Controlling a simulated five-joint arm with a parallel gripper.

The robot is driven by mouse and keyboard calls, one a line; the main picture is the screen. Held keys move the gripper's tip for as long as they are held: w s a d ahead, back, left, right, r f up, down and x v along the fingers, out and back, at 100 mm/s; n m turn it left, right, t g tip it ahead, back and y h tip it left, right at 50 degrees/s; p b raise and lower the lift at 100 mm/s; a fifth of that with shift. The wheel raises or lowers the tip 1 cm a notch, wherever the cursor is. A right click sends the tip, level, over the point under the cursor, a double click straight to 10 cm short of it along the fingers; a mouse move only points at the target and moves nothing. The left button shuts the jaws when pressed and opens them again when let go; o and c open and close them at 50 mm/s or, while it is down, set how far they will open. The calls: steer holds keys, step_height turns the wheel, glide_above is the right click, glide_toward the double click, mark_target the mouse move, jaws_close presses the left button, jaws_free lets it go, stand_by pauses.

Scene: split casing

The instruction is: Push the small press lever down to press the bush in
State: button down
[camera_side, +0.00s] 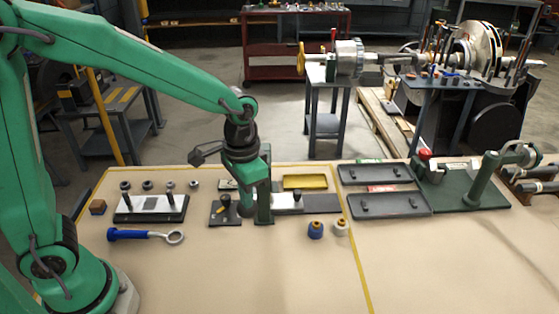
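My gripper (244,186) points down at the middle of the bench, below a dark wrist. It overlaps a green upright (265,204) that looks like the small press. A dark base plate (225,219) with a small brass-coloured part (224,204) lies just left of the upright. I cannot make out the press lever or whether my gripper touches it. I cannot tell whether the fingers are apart or closed. A blue-sided bush-like part (315,230) and a pale one with a brass top (340,228) stand right of the press. No bush in the press can be made out.
A pin block (150,213), several small rings (147,185) and a blue-handled ring tool (130,234) lie left. Dark trays (376,173) and a green stand (484,181) with a red knob (425,154) are right. The front of the bench (260,285) is clear.

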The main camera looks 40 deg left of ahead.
steer(key=shift+s+f, duration=0.1)
steer(key=shift+f, duration=0.25)
stand_by(0.6)
steer(key=shift+r, duration=0.15)
stand_by(0.4)
step_height(320, 180, up, 11)
stand_by(1.4)
steer(key=s+a+n+t, duration=0.3)
steer(key=s+a+t, duration=0.2)
steer(key=s+a, duration=0.5)
steer(key=shift+s+r+t, duration=0.25)
steer(key=shift+s+t, duration=0.05)
steer(key=shift+s, duration=0.45)
